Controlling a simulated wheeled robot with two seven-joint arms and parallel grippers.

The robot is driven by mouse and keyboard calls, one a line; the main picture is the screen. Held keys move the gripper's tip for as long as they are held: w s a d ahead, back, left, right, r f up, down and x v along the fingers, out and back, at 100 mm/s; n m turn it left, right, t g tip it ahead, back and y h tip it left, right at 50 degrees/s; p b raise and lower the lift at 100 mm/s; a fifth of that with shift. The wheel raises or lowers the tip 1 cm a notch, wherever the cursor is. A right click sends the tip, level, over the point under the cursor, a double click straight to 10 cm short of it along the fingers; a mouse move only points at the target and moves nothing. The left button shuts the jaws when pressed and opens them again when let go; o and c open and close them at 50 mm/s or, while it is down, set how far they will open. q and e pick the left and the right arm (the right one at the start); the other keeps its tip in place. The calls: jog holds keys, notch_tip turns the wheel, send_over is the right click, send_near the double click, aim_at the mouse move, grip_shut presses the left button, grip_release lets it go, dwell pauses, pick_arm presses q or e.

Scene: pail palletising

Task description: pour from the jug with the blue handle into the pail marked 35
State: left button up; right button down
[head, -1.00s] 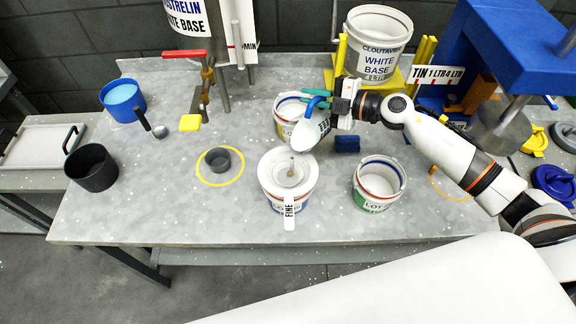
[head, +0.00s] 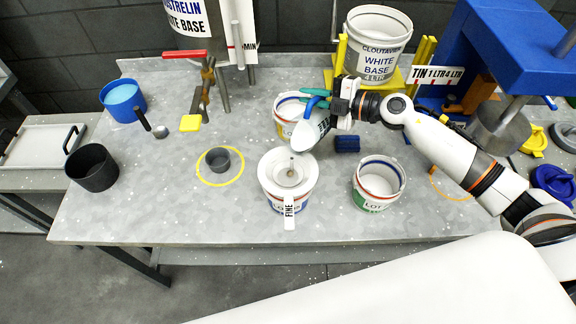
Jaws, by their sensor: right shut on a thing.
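The white jug (head: 305,137) with the blue handle (head: 313,103) is tilted, its mouth end low and to the left. My right gripper (head: 338,106) is shut on it and holds it above the table. The jug's mouth is just behind and above a pail (head: 280,205) with a white strainer marked FINE (head: 268,172) on top. I see no clear stream from the jug. That pail's label begins "LOT", but its number is covered or unreadable. A second pail (head: 372,203) stands open at right. A third pail (head: 284,112) stands behind, partly hidden by the jug. My left gripper is not in view.
A blue block (head: 347,144) lies right of the jug. A small grey cup (head: 218,160) stands in a yellow ring. A black pot (head: 92,168) and a blue pot (head: 123,101) stand at left. A large CLOUTAVER pail (head: 372,60) stands on a yellow stand behind my right arm.

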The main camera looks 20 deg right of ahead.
aim_at(299, 117)
jog(key=shift+s+a+r+n, duration=0.2)
jog(key=shift+a+r+n, duration=0.1)
jog(key=shift+r, duration=0.15)
dwell(0.9)
jog(key=shift+s+a+r+n+h+p, duration=0.2)
jog(key=shift+s+a+r+n+p, duration=0.3)
jog(key=shift+p, duration=0.85)
jog(key=shift+s+a+r+n+h+p, duration=0.25)
jog(key=shift+s+a+p, duration=0.35)
jog(key=shift+p, duration=0.75)
jog(key=shift+s+a+r+n+t+p, duration=0.4)
jog(key=shift+s+a+r+n+p, duration=0.35)
jog(key=shift+p, duration=1.4)
